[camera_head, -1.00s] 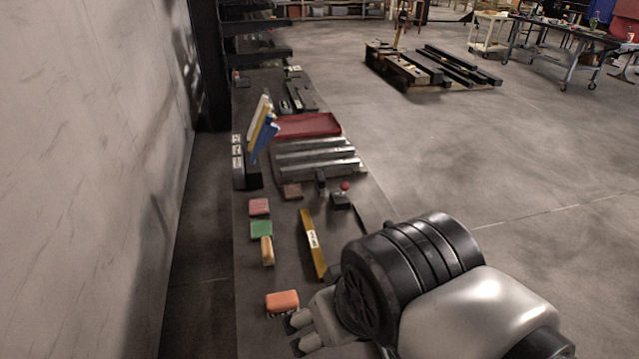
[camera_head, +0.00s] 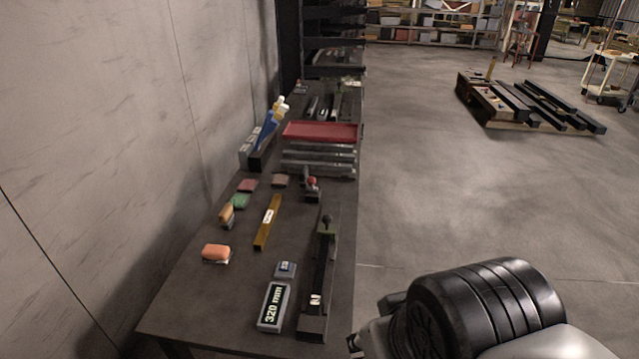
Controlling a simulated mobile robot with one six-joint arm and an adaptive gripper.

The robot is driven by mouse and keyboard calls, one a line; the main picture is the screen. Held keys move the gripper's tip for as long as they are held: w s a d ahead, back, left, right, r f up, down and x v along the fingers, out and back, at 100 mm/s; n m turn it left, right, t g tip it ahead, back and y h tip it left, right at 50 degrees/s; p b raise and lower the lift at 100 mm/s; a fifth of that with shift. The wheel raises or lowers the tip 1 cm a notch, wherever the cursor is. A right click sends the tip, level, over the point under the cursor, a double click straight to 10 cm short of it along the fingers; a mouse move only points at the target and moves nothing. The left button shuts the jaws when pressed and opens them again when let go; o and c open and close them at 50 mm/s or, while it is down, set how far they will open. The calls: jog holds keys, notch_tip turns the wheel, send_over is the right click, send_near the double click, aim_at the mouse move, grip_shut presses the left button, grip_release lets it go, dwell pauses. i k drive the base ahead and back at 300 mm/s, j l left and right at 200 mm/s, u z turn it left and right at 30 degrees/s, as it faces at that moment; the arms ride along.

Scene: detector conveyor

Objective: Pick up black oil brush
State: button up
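I cannot single out the black oil brush with certainty. A small dark upright item (camera_head: 304,173) stands beside a red-knobbed device on the bench, but it is too small to name. A holder (camera_head: 252,158) by the wall bears blue, yellow and white-tipped tools (camera_head: 268,132); I cannot tell whether a brush is among them. My gripper (camera_head: 355,345) shows only as a small part at the bottom edge, to the right of the bench's near end. Its fingers are mostly out of frame, so its opening cannot be seen. It appears apart from the bench items.
The dark bench (camera_head: 205,305) runs along the wall. On it are an orange-topped block (camera_head: 215,252), a yellow bar (camera_head: 267,222), a "320 mm" box (camera_head: 273,306), a long black tool (camera_head: 321,272) and a red tray (camera_head: 321,132).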

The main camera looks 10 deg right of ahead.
aim_at(302, 174)
jog(key=i+l+u, duration=0.15)
jog(key=l, duration=0.3)
jog(key=i+l+u, duration=0.1)
jog(key=l, duration=0.35)
jog(key=i+l+u, duration=0.15)
jog(key=l, duration=0.35)
jog(key=i+l+u, duration=0.1)
jog(key=l, duration=0.4)
jog(key=i+l+u, duration=0.15)
jog(key=l, duration=0.35)
jog(key=i+l+u, duration=0.25)
jog(key=i+l, duration=0.45)
jog(key=i, duration=0.15)
jog(key=i+l+u, duration=0.25)
jog(key=i+l, duration=0.5)
jog(key=i, duration=0.2)
